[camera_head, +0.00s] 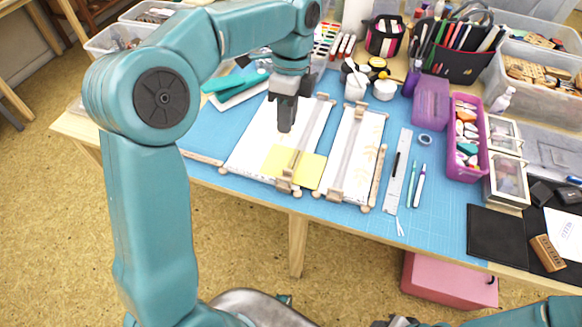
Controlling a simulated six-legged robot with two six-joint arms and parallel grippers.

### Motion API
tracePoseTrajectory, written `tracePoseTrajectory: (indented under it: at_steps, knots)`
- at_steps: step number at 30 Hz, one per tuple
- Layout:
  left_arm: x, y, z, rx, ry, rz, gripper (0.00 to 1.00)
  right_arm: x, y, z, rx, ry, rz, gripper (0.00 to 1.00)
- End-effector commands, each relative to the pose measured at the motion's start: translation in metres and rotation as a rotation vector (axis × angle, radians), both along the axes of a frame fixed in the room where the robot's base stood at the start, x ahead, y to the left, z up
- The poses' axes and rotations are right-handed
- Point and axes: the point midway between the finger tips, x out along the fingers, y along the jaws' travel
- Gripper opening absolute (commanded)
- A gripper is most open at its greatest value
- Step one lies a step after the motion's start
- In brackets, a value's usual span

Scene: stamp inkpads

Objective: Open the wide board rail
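The wide board (249,158) is the left of two white stamping boards on the blue mat. A yellow sheet (312,169) lies on its near part. Its grey rail (309,135) runs lengthwise over the board's right part and looks lowered. My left gripper (286,128) hangs pointing down above the board, just left of the rail. Its fingers look together with nothing between them, and it appears apart from the rail.
A narrower board (371,146) with its own rail (345,150) lies close to the right. Further right are a ruler (396,172), pens and a purple tray (466,183). Paint jars and a black pen bag (455,65) stand behind. A teal tool (235,82) lies behind left.

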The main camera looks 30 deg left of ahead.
Motion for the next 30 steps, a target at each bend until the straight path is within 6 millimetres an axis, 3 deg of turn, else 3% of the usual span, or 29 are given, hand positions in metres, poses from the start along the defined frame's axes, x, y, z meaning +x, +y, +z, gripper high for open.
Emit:
tracePoseTrajectory:
  at_steps: [12, 18, 24, 30]
  knots:
    - [-0.02, -0.003, -0.097, -0.001, 0.005, 0.005, 0.19, 0.0, 0.0, -0.019, 0.0, 0.0, 0.0, 0.35]
    - [-0.025, -0.006, -0.132, 0.0, 0.003, 0.004, 0.19, 0.0, 0.0, -0.023, 0.0, 0.0, 0.0, 0.35]
    - [-0.026, -0.008, -0.148, -0.001, 0.001, 0.002, 0.19, 0.0, 0.0, -0.025, 0.0, 0.0, 0.0, 0.35]
    - [-0.026, -0.008, -0.15, -0.001, 0.0, 0.002, 0.19, 0.0, 0.0, -0.024, 0.0, 0.0, 0.0, 0.35]
